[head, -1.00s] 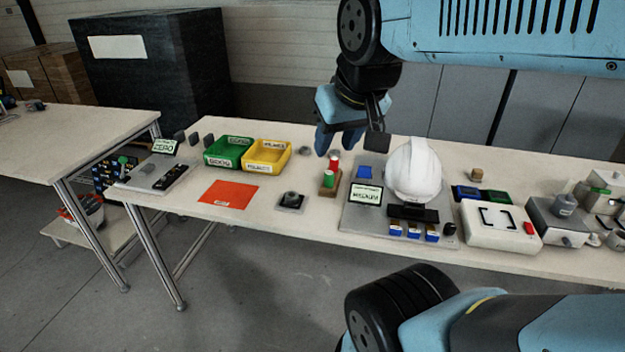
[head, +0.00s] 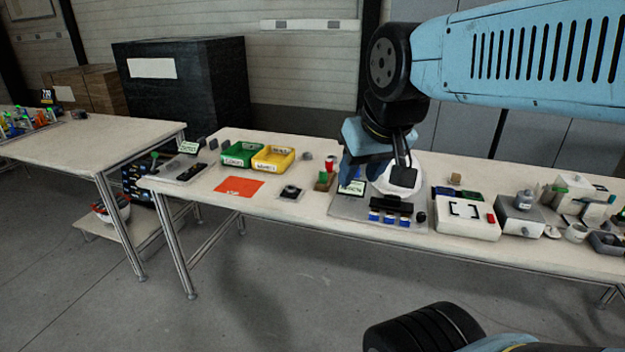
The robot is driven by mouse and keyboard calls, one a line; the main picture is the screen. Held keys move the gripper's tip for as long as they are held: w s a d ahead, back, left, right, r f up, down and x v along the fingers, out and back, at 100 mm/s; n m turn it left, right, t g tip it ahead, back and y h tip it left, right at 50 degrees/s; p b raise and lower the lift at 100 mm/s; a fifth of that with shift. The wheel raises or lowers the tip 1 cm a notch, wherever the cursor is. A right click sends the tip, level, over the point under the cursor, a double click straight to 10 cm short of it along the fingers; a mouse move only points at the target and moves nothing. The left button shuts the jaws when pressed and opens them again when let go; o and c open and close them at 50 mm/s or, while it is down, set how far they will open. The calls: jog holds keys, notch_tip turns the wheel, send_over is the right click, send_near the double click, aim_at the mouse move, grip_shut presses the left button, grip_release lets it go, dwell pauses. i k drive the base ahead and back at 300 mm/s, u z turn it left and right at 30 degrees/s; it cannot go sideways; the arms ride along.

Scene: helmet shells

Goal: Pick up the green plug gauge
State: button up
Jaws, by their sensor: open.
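A small wooden stand (head: 322,186) on the long table holds a green piece (head: 323,176), with a red piece (head: 330,163) just behind it. The green piece looks like the green plug gauge, but it is small and its shape is hard to make out.
Left of the stand are a dark fixture (head: 290,191), an orange sheet (head: 239,187), a green bin (head: 238,154) and a yellow bin (head: 273,158). A grey plate (head: 345,207) and a white device (head: 466,220) are to the right. Another table (head: 90,145) is at left.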

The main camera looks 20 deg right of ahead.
aim_at(322, 173)
jog(key=u, duration=0.5)
jog(key=i, duration=1)
jog(key=z, duration=0.05)
